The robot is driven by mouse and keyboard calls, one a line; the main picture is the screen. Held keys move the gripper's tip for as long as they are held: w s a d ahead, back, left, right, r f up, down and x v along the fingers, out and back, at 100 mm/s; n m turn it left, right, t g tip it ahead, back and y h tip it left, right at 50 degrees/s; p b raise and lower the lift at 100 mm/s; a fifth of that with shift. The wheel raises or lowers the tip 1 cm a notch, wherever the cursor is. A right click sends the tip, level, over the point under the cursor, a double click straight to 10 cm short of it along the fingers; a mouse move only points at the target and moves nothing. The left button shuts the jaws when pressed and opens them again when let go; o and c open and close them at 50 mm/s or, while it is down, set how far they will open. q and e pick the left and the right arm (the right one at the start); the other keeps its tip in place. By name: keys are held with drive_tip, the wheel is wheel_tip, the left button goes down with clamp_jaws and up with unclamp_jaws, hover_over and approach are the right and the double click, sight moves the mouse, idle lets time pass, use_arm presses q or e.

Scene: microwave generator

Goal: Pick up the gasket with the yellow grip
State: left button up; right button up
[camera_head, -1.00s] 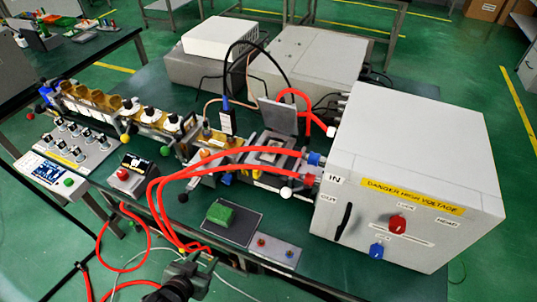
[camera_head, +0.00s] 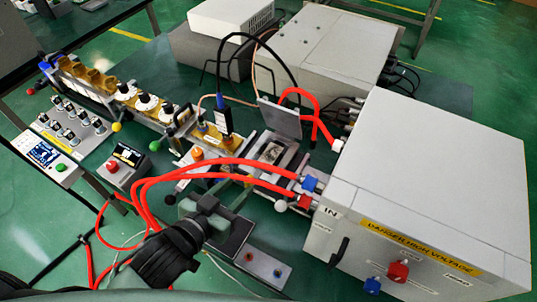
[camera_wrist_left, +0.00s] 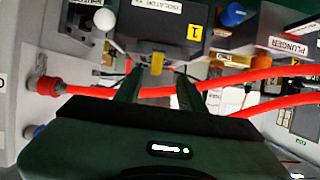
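The yellow grip (camera_wrist_left: 157,64) of the gasket shows in the left wrist view as a small upright tab, in front of a dark block with a yellow "1" label. The rest of the gasket is hidden. My left gripper (camera_wrist_left: 157,80) is open, with one finger on each side of the tab's line; the tab appears at or just beyond the fingertips. I cannot tell whether they touch. In the head view my left gripper (camera_head: 230,188) reaches toward the waveguide line below the red cables. The yellow grip cannot be made out there. My right gripper is not in view.
Red cables (camera_head: 222,163) run across the left gripper's reach into the large grey high-voltage box (camera_head: 430,190) at right. A red-button box (camera_head: 123,165) stands left of the arm. A grey plate (camera_head: 263,268) lies at the table's front.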

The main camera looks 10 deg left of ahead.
sight(246, 182)
use_arm(q)
drive_tip(key=shift+w+d+f+p, duration=0.15)
drive_tip(key=shift+w+d+p, duration=0.2)
drive_tip(key=shift+w, duration=0.3)
drive_tip(key=shift+w+d+f+p, duration=0.15)
drive_tip(key=shift+w+d+p, duration=0.1)
drive_tip(key=shift+w+d, duration=0.3)
drive_tip(key=x, duration=0.3)
drive_tip(key=shift+f, duration=0.2)
clamp_jaws()
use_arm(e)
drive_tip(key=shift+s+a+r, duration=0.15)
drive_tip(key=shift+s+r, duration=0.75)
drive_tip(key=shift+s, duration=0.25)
